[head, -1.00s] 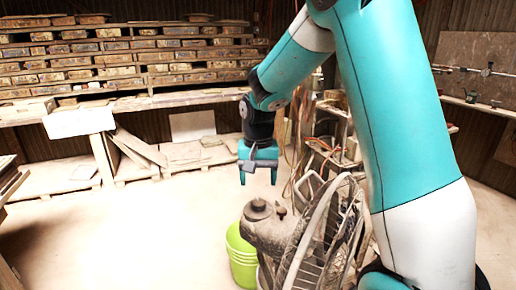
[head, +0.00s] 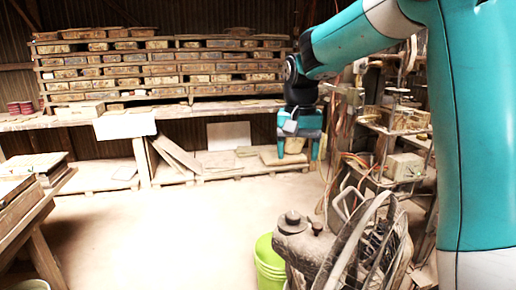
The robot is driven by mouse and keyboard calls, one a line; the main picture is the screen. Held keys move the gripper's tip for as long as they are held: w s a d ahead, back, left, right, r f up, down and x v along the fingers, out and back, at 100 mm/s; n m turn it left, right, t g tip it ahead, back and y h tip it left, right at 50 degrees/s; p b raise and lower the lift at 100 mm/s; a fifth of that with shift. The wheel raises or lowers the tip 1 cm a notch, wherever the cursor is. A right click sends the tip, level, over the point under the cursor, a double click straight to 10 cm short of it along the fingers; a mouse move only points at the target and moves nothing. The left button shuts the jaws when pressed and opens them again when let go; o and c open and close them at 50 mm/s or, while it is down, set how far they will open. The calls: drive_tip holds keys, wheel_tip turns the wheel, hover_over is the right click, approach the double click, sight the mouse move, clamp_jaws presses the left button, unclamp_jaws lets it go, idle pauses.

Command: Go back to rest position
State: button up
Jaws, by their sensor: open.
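My gripper (head: 298,152) hangs from my teal and white arm in the right half of the head view, fingers pointing down. It is open, with nothing between its fingers. It is in the air, in front of the low pallets along the back wall. In the picture it lies above the dusty machine and the green bucket, clear of both.
A lime green bucket (head: 268,264) and a dusty machine with a wire guard (head: 345,250) stand low at the right. A shelf of stacked tile moulds (head: 160,72) lines the back. A wooden table (head: 30,208) stands at the left. The middle floor (head: 165,235) is clear.

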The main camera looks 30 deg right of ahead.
drive_tip(key=s+a+f+n+y, duration=0.1)
drive_tip(key=s+a+n+y, duration=0.1)
drive_tip(key=s+a+n, duration=0.5)
drive_tip(key=s+a+f+n+y, duration=0.2)
drive_tip(key=s+a+n, duration=0.5)
drive_tip(key=s+a, duration=0.8)
drive_tip(key=shift+s+a+f+n, duration=0.2)
drive_tip(key=shift+f+n, duration=0.05)
drive_tip(key=shift+n, duration=0.05)
